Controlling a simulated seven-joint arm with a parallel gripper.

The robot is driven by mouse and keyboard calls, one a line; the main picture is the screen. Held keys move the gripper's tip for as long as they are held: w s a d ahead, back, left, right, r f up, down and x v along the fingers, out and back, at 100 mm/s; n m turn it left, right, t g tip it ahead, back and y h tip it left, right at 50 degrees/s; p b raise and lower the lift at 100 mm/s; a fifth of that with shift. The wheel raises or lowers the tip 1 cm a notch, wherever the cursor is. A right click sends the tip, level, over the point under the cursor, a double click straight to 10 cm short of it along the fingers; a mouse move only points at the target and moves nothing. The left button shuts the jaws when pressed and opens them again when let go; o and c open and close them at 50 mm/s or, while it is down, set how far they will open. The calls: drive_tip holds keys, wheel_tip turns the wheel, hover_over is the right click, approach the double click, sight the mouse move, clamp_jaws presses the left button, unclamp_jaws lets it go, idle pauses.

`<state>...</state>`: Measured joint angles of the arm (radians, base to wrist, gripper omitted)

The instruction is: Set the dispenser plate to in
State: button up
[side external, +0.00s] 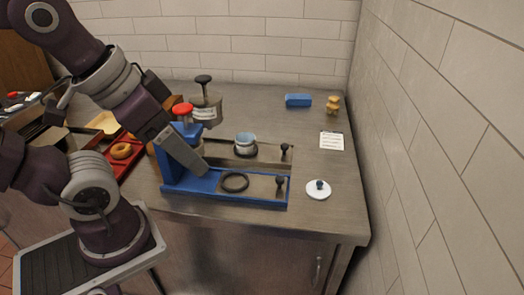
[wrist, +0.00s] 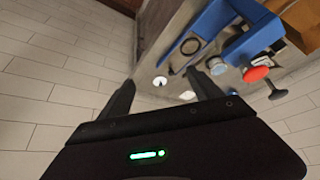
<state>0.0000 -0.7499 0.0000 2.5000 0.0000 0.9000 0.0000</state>
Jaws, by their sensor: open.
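The dispenser is a blue frame (side external: 172,175) with a red knob (side external: 182,109) on top. Its long blue tray holds a flat metal plate (side external: 260,186) with a dark ring (side external: 235,182) and a small black knob (side external: 280,181) near the right end. In the wrist view the blue frame (wrist: 212,22), ring (wrist: 190,46) and red knob (wrist: 256,74) are at upper right. My gripper (side external: 200,171) appears over the tray's left part in the side view, left of the ring; contact is unclear.
Behind the tray is a second plate with a black knob (side external: 286,148) and a blue-grey cup (side external: 245,144). A white lid (side external: 318,190) lies to the right. A blue block (side external: 298,100), tan figure (side external: 333,104) and note card (side external: 331,141) are farther back. A red tray (side external: 107,160) stands left.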

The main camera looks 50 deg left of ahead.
idle(0.4)
drive_tip(key=shift+c, duration=0.6)
drive_tip(key=shift+n+g, duration=0.6)
drive_tip(key=shift+g, duration=0.2)
drive_tip(key=w+r, duration=0.1)
drive_tip(key=w, duration=0.2)
drive_tip(key=w+a, duration=0.1)
drive_tip(key=w, duration=0.2)
drive_tip(key=w+r, duration=0.1)
drive_tip(key=w, duration=0.2)
drive_tip(key=shift+w+a+r, duration=0.15)
drive_tip(key=shift+a+r, duration=0.15)
drive_tip(key=shift+r, duration=0.05)
drive_tip(key=c, duration=0.6)
drive_tip(key=n+g, duration=0.3)
drive_tip(key=g, duration=0.1)
hover_over(285, 144)
wheel_tip(285, 144, down, 17)
drive_tip(key=shift+r, duration=0.15)
wheel_tip(285, 144, down, 7)
drive_tip(key=shift+r, duration=0.1)
clamp_jaws()
